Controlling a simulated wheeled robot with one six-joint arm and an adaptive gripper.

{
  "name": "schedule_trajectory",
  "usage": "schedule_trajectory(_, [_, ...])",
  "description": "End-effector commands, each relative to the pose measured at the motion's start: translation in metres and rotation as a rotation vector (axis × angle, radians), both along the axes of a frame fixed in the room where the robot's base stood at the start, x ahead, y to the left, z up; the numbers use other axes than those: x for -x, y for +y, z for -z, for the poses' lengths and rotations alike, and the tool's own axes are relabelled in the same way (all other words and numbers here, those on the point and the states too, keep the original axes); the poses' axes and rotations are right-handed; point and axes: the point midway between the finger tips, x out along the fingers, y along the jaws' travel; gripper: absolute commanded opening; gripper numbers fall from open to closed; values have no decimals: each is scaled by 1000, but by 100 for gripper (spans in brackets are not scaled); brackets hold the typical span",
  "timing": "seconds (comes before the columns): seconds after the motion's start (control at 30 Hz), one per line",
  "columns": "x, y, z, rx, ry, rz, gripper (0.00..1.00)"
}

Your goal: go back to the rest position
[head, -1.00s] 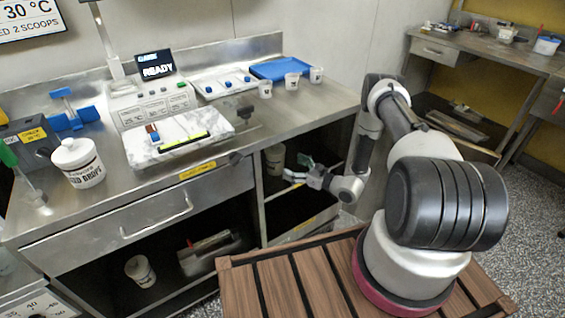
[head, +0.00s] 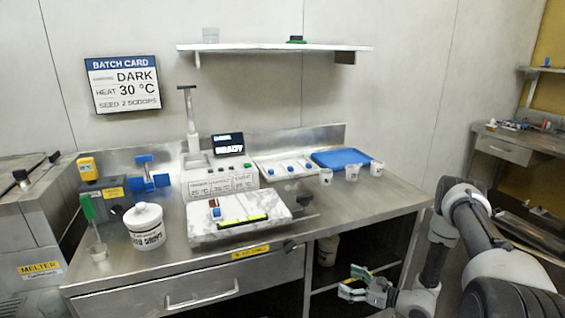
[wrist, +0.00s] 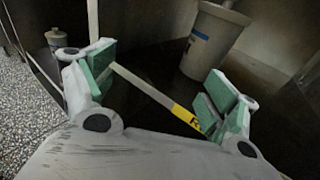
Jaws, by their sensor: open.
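My gripper (head: 356,281) is in front of the open bay under the right part of the steel counter, at the end of my folded arm. In the wrist view my gripper (wrist: 158,92) has its green-padded fingers spread wide apart. Nothing is held between them. A pale bar with a yellow label (wrist: 186,116) shows behind the gap between the fingers. A white tub (wrist: 212,40) stands beyond the right finger, inside the dark bay.
The steel counter (head: 345,213) carries a machine with a READY display (head: 228,145), a white lidded jar (head: 145,226), a blue tray (head: 342,159) and small cups. A drawer (head: 195,285) is below it. A wall shelf (head: 270,47) hangs above. Another bench (head: 503,148) stands at the far right.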

Motion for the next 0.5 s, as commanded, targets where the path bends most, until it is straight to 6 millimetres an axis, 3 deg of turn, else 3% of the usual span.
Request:
schedule_trajectory(0.07, [31,12,2,10,42,-92,87])
schedule_trajectory(0.17, [70,18,-18,53,62,-261,87])
schedule_trajectory(0.37, [120,12,-77,182,26,-570,87])
schedule_trajectory(0.5, [149,-4,-129,313,-39,-791,87])
